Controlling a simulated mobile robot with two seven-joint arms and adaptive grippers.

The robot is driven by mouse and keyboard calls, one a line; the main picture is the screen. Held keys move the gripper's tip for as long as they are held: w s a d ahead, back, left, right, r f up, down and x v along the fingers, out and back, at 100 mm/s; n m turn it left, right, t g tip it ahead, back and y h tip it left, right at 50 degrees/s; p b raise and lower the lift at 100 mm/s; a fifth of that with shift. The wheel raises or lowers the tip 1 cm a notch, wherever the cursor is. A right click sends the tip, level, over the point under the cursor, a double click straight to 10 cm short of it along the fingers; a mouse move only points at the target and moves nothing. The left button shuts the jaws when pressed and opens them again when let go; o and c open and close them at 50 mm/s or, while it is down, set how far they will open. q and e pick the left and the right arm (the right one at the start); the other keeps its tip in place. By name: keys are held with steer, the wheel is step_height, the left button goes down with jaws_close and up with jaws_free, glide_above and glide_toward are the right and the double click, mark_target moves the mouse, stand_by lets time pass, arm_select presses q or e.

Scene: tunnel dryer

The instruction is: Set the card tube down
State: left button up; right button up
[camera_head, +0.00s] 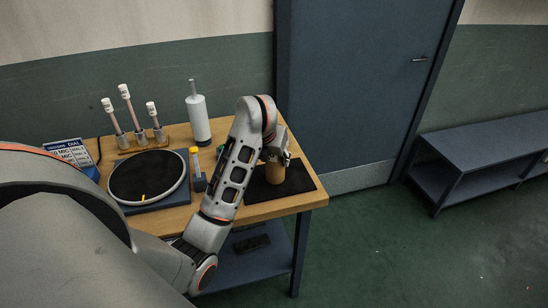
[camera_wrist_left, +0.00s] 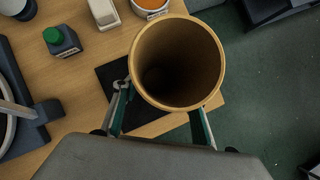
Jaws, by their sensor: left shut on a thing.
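The card tube (camera_head: 275,173) is a brown, open-ended cylinder, held upright over the black mat (camera_head: 301,183) at the right end of the wooden table. In the left wrist view I look down into the open top of the tube (camera_wrist_left: 178,60). My left gripper (camera_head: 279,154) is shut on the tube, with one finger on each side of it in the wrist view (camera_wrist_left: 160,104). The black mat (camera_wrist_left: 143,118) shows partly below and beside the tube there. I cannot tell whether the tube's lower end touches the mat. My right gripper is not in view.
The table's right edge is close to the mat.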

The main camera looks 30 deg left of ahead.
arm_select(q)
steer(key=shift+f, duration=0.1)
steer(key=o, duration=1.1)
steer(key=shift+r, duration=0.3)
steer(key=v, duration=1.1)
steer(key=shift+s+r, duration=0.2)
steer(key=shift+r, duration=0.1)
steer(key=shift+d, duration=0.1)
